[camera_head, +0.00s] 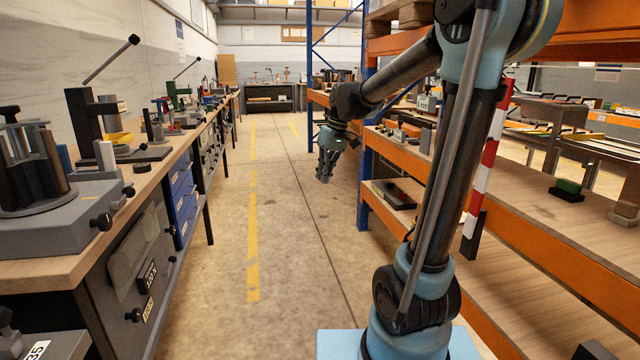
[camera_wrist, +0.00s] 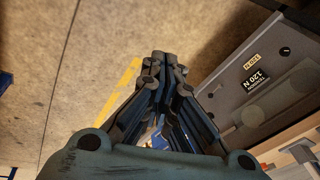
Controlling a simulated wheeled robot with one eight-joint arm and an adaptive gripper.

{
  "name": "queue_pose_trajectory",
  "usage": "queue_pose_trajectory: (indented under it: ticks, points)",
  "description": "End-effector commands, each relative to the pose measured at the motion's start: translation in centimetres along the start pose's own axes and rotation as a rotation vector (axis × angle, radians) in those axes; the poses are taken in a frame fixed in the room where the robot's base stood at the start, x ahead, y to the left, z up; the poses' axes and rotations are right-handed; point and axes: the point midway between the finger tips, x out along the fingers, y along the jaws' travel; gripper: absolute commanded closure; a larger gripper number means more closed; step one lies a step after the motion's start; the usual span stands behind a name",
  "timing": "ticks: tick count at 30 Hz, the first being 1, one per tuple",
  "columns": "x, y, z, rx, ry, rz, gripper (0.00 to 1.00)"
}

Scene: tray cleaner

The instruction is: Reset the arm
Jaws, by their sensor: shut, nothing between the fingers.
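My gripper (camera_head: 325,166) hangs in the aisle at the middle of the head view, pointing down. It is shut and empty. My arm reaches up from its blue base at the lower right, bends at the top right and comes down to the gripper in front of the orange shelf. In the wrist view, my gripper's dark fingers (camera_wrist: 163,65) are together, with bare floor beyond them.
A workbench (camera_head: 60,242) with presses and tools runs along the left. Orange shelving (camera_head: 520,242) with trays stands close on the right, beside a blue post (camera_head: 366,180). The concrete aisle (camera_head: 285,230) between them is clear. A grey cabinet front (camera_wrist: 250,92) shows in the wrist view.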

Motion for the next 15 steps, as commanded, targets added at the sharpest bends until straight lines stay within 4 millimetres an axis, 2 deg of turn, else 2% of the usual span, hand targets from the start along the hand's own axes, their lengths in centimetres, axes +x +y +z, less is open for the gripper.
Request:
queue_pose_trajectory:
  ticks: [1, 3, 8, 15]
  points:
    - [-0.1, 0.3, 1.7, 0.023, 0.003, 0.012, 1.0]
    - [-0.2, 0.7, 3.9, 0.054, 0.007, 0.03, 1.0]
    - [0.0, 1.4, 8.7, 0.127, 0.018, 0.071, 1.0]
    - [1.4, 2.3, 15.9, 0.234, 0.034, 0.131, 1.0]
